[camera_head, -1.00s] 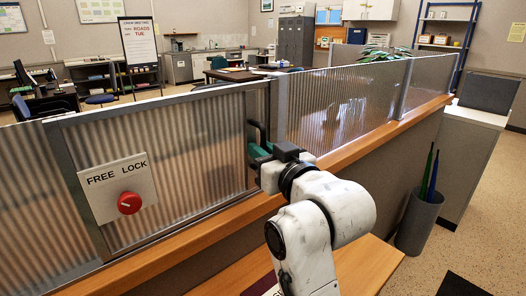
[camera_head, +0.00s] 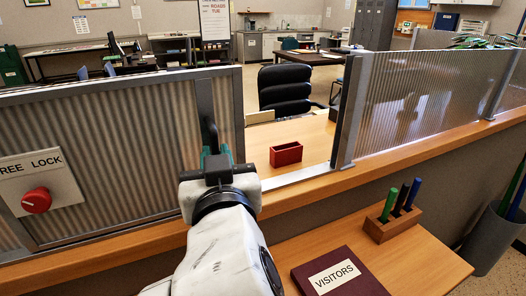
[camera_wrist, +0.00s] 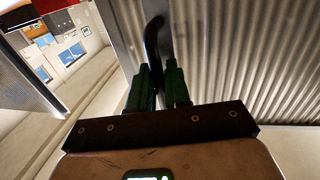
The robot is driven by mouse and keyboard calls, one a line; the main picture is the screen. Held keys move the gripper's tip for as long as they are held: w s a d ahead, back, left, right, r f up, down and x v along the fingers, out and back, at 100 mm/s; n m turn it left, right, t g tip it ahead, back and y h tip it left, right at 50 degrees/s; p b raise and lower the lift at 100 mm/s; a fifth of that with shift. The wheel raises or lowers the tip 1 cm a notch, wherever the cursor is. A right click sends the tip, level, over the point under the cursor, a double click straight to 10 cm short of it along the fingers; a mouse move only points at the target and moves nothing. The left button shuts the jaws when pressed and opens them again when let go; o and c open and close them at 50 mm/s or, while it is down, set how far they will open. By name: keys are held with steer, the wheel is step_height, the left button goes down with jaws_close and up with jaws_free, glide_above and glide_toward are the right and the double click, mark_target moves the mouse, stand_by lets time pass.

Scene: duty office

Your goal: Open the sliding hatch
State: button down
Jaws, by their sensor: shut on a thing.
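The sliding hatch (camera_head: 108,150) is a ribbed translucent panel in a grey metal frame, at the left in the head view. It stands aside from a wide opening between its right edge and the fixed panel's post. Its dark curved handle (camera_head: 212,133) is on the right frame edge; it also shows in the wrist view (camera_wrist: 153,38). My gripper (camera_head: 215,158) is shut on the handle, its green fingers on either side of it in the wrist view (camera_wrist: 157,85). A plate marked "FREE LOCK" with a red knob (camera_head: 37,200) is at the far left.
Through the opening are a desk with a red box (camera_head: 286,154) and a black chair (camera_head: 286,91). A fixed ribbed panel (camera_head: 420,100) stands to the right. In front, the ledge holds a pen block (camera_head: 392,226) and a "VISITORS" book (camera_head: 338,275).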

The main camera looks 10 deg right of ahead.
mark_target(186, 153)
steer(key=shift+s+a, duration=0.25)
steer(key=shift+a, duration=0.5)
steer(key=shift+s+a, duration=0.2)
steer(key=shift+a, duration=0.55)
steer(key=shift+s+a, duration=0.25)
steer(key=shift+a, duration=0.5)
steer(key=c, duration=1.3)
jaws_free()
steer(key=s, duration=0.3)
steer(key=s+d+b, duration=0.1)
steer(key=s, duration=0.6)
steer(key=shift+s+d+b, duration=0.15)
steer(key=shift+s+b, duration=0.2)
